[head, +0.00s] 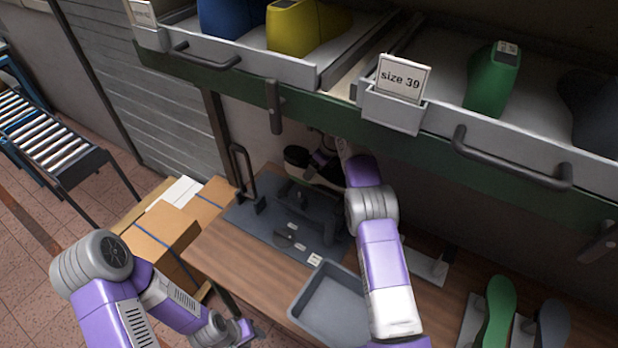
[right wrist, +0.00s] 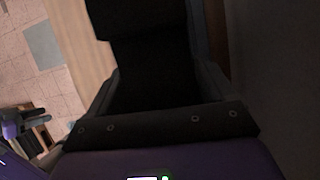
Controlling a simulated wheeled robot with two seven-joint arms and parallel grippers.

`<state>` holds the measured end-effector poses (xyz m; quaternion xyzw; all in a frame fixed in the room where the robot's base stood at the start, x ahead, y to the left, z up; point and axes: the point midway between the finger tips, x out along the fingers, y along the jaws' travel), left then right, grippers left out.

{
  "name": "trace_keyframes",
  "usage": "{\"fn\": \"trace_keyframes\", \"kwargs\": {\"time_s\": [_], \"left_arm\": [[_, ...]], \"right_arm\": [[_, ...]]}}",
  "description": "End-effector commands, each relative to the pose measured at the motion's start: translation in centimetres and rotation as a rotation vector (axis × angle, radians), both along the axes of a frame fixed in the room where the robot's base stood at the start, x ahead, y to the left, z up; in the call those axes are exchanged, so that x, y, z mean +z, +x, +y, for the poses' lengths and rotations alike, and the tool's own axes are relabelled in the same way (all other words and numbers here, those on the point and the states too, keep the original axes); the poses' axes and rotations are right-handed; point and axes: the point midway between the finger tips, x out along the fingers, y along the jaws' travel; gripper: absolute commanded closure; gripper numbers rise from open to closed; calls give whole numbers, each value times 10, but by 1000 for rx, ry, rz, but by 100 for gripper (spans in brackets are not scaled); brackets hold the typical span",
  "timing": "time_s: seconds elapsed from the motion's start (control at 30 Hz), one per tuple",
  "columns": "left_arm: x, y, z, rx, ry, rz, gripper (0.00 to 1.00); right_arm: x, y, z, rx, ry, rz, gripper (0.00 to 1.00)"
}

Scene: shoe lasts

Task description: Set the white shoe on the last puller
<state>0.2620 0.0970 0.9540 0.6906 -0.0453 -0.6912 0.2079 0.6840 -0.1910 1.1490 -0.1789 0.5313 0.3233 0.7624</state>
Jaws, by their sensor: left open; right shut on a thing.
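The last puller is a dark grey device on a flat base plate (head: 255,222) at the back left of the wooden table, with a loop handle (head: 240,165) and a short post. My right gripper (head: 318,163) is at the puller's far side, shut on a dark item with a pale rim (head: 296,156), apparently the shoe; a bit of green shows just below it. Its white upper is not clear, and my forearm hides part of it. In the right wrist view a dark shape (right wrist: 150,65) fills the space between the fingers. My left gripper (head: 240,332) is open and empty, low beside the table's front left.
A grey tray (head: 330,300) lies on the table front. A green last (head: 497,305) and a dark one (head: 552,325) stand at the right. Shelf drawers with lasts and a "size 39" card (head: 400,78) overhang the table. Cardboard boxes (head: 160,240) stand left.

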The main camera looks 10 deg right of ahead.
Motion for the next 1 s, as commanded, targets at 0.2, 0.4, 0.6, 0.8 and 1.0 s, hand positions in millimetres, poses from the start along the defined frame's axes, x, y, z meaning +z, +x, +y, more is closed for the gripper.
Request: {"fn": "trace_keyframes", "kwargs": {"time_s": [0.2, 0.4, 0.6, 0.8, 1.0], "left_arm": [[-1, 0, 0, 0, 0, 0, 57], [-5, 0, 0, 0, 0, 0, 57], [-9, 0, 0, 0, 0, 0, 57], [-13, 0, 0, 0, 0, 0, 57], [-17, 0, 0, 0, 0, 0, 57]], "right_arm": [[1, 1, 0, 0, 1, -7, 72], [-8, 1, 0, 0, 1, -7, 72], [-18, 1, 0, 0, 1, -6, 72], [-28, 1, 0, 0, 2, -7, 72], [-38, 1, 0, 0, 2, -7, 72]]}}
